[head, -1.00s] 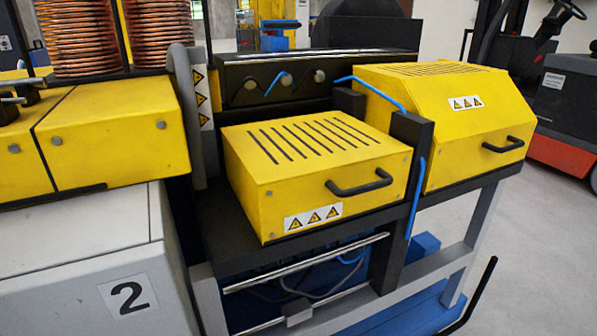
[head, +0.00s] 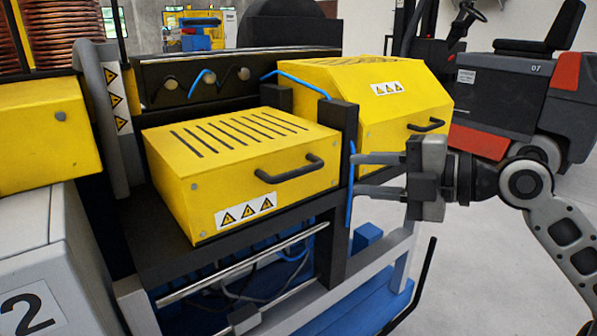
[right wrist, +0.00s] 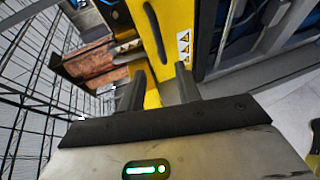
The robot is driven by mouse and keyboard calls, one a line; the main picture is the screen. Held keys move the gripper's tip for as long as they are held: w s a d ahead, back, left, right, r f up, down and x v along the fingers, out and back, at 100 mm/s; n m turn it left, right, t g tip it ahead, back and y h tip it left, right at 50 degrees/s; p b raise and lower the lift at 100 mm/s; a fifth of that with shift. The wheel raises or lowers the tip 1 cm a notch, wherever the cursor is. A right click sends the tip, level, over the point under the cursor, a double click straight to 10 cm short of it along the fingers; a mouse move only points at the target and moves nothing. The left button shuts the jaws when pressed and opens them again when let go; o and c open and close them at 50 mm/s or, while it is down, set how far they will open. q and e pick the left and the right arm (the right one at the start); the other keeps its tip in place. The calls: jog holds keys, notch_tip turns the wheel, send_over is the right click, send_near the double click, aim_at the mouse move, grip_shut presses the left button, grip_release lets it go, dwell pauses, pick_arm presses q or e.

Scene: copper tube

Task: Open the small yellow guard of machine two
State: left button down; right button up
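The small yellow guard (head: 235,165) of machine two is a slotted box, closed, in the middle of the head view. Its black handle (head: 290,170) is on the front face, with warning stickers to its lower left. My right gripper (head: 356,174) is to the right of the handle, apart from it, with two fingers spread and nothing between them. In the right wrist view my right gripper (right wrist: 158,90) is also open, with a yellow panel (right wrist: 170,30) beyond the fingers. My left gripper is in neither view.
A larger yellow guard (head: 380,105) with its own handle is behind and right. A black post (head: 342,140) with a blue hose stands between the guards. A forklift (head: 510,100) is at the back right. A white cabinet marked 2 (head: 35,300) is at lower left.

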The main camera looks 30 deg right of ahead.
aim_at(302, 172)
jog(key=p+x, duration=0.1)
jog(key=x, duration=0.9)
jog(key=shift+w, duration=0.3)
jog(key=shift+p+x, duration=0.45)
jog(key=shift+x, duration=0.45)
jog(key=shift+f, duration=0.1)
grip_shut()
